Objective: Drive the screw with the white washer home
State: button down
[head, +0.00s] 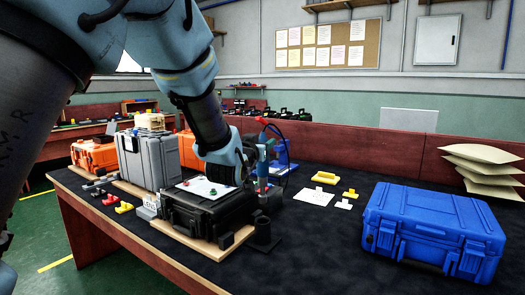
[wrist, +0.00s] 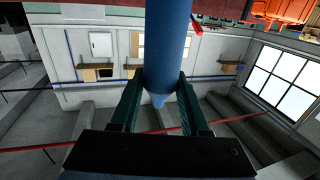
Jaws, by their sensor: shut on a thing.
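My gripper (wrist: 163,84) has its two green-black fingers closed around a blue cylindrical screwdriver (wrist: 167,40) in the wrist view. In the head view the screwdriver (head: 263,172) hangs upright beside the right side of a black case (head: 210,215). On the case lies a white plate (head: 203,190) with small red and green pieces on it. The screw with the white washer cannot be made out in either view. My arm hides part of the case's back.
A black holder (head: 263,236) stands just right of the case. A grey case (head: 147,160) and orange cases (head: 94,153) stand to the left. A large blue case (head: 433,228) is at right, with yellow parts (head: 325,178) behind. The dark table is clear at centre front.

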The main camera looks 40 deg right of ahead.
jog(key=shift+r+p, duration=1)
jog(key=shift+r, duration=2)
